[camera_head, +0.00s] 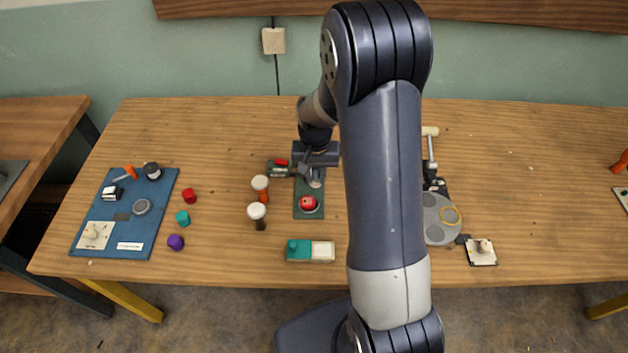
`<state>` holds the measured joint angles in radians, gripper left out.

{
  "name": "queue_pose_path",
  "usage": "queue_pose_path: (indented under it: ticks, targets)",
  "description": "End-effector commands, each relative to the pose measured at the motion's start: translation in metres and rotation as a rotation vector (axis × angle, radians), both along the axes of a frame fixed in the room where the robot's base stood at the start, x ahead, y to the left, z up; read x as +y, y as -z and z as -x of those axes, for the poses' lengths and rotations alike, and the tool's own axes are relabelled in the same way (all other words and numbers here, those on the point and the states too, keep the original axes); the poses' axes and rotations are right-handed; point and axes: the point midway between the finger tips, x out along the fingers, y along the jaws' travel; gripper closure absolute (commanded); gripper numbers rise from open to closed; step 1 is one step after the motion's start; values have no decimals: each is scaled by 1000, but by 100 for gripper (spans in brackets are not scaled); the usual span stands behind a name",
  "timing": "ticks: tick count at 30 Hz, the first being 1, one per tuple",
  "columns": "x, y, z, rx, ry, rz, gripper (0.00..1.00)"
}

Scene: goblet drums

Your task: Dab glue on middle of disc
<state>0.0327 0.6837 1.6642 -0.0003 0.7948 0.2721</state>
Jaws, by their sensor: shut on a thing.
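My gripper (316,172) reaches down over the green mat (299,190) near the middle of the table. It is shut on a small pale thing (316,183), too small and too covered to name. A red round piece (308,203) sits on the mat just in front of the gripper. A smaller grey disc (142,207) lies on the blue mat (122,249) at the left. I cannot tell which disc the task means. No glue shows clearly.
Two white-topped goblet drums (260,183) (257,211) stand left of the green mat. Red, teal and purple pieces (176,242) lie beside the blue mat. A teal and white block (310,251) lies near the front edge. The table's back left is clear.

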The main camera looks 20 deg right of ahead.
Motion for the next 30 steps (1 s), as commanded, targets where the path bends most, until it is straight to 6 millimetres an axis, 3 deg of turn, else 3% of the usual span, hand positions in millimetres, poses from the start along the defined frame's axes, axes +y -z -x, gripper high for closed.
queue_pose_path:
  ticks: [8,30]
  targets:
    - [-1,7,0,-1,0,0,100]
    - [3,73,-3,0,2,0,100]
